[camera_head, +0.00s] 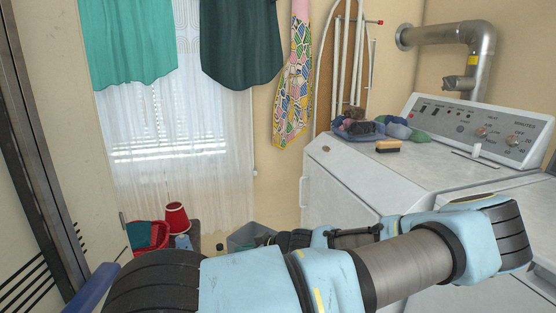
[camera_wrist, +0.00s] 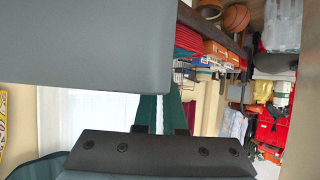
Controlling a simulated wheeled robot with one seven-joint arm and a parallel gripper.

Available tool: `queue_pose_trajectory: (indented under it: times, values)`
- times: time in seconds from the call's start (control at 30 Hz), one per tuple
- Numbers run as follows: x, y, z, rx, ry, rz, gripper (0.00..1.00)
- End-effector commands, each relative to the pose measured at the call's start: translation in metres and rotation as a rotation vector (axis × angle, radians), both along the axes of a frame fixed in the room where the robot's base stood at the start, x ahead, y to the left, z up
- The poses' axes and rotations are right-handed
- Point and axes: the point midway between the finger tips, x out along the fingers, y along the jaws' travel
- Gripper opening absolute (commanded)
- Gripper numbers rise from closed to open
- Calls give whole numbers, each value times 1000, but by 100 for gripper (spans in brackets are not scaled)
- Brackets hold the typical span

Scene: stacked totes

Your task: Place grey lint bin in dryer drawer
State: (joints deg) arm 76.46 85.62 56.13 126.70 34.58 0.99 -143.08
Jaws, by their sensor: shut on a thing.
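A grey, box-like bin (camera_head: 243,237) shows low in the middle of the head view, directly left of my gripper (camera_head: 272,240). My forearm partly covers the gripper, so the fingertips are hard to make out. In the wrist view, the bin's smooth grey wall (camera_wrist: 85,40) fills the upper left, close to the camera. A dark gripper part with screws spans the bottom of that view. My gripper is shut on the bin. The white dryer (camera_head: 345,185) stands to the right of the bin, with a small handle on its left face. I cannot make out an open drawer.
A red basket (camera_head: 150,236) and a red cone-shaped object (camera_head: 176,217) stand at the lower left. Shelves (camera_wrist: 215,48) and red crates (camera_wrist: 272,130) show right in the wrist view.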

Motion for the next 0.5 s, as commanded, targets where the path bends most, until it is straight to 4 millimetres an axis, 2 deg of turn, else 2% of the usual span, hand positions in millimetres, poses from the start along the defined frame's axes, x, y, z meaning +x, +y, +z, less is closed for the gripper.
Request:
queue_pose_trajectory:
  times: [0.03,0.13,0.5]
  values:
    - [0,0,15,0,-1,0,0]
    - [0,0,22,0,-1,0,0]
    - [0,0,25,0,-2,2,0]
